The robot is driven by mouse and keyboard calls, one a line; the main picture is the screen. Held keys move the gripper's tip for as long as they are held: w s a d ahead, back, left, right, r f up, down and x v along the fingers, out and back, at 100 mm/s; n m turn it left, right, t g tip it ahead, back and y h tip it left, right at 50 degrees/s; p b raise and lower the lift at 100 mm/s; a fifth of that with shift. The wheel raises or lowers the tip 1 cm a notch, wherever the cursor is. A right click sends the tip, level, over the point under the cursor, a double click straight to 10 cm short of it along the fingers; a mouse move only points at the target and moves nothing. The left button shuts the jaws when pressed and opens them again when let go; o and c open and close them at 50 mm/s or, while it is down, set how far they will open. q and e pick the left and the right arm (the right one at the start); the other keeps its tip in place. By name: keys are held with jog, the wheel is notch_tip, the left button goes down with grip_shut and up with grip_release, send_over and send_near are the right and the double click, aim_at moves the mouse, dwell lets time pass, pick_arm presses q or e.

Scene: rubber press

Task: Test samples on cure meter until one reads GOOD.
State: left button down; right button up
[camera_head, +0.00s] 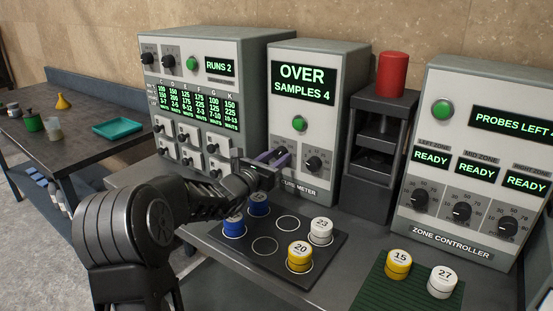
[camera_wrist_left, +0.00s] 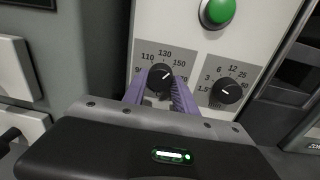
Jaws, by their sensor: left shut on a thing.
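The cure meter (camera_head: 335,110) shows "OVER" and "SAMPLES 4" on its display (camera_head: 303,83). My left gripper (camera_head: 274,157) is at its left knob and mostly hides it in the head view. In the left wrist view, its purple fingers are shut around the sides of that black knob (camera_wrist_left: 160,77). The right knob (camera_head: 313,164) and green button (camera_head: 299,123) are free. On the dark tray (camera_head: 252,268) stand two blue samples (camera_head: 234,226), white sample 23 (camera_head: 321,231) and yellow sample 20 (camera_head: 299,257). Yellow sample 15 (camera_head: 398,264) and white sample 27 (camera_head: 442,281) stand on a green mat (camera_head: 378,292).
A panel (camera_head: 200,82) at the left reads "RUNS 2". A black press (camera_head: 372,185) with a red cylinder (camera_head: 392,74) stands right of the meter. The zone controller (camera_head: 470,170) shows three READY displays. A side table (camera_head: 80,135) holds a teal tray (camera_head: 117,128).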

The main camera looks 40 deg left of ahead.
pick_arm(q)
jog(key=n, duration=0.3)
jog(key=shift+r, duration=0.1)
jog(key=shift+n+p, duration=0.8)
jog(key=shift+n, duration=1.1)
jog(key=c, duration=1)
grip_release()
jog(key=shift+d, duration=0.1)
jog(key=shift+s+d+r+b, duration=0.1)
jog(key=shift+s+b, duration=0.15)
jog(key=shift+s, duration=1.75)
jog(key=shift+s+d+r+b, duration=0.1)
jog(key=shift+s+b, duration=0.15)
jog(key=shift+s, duration=1.7)
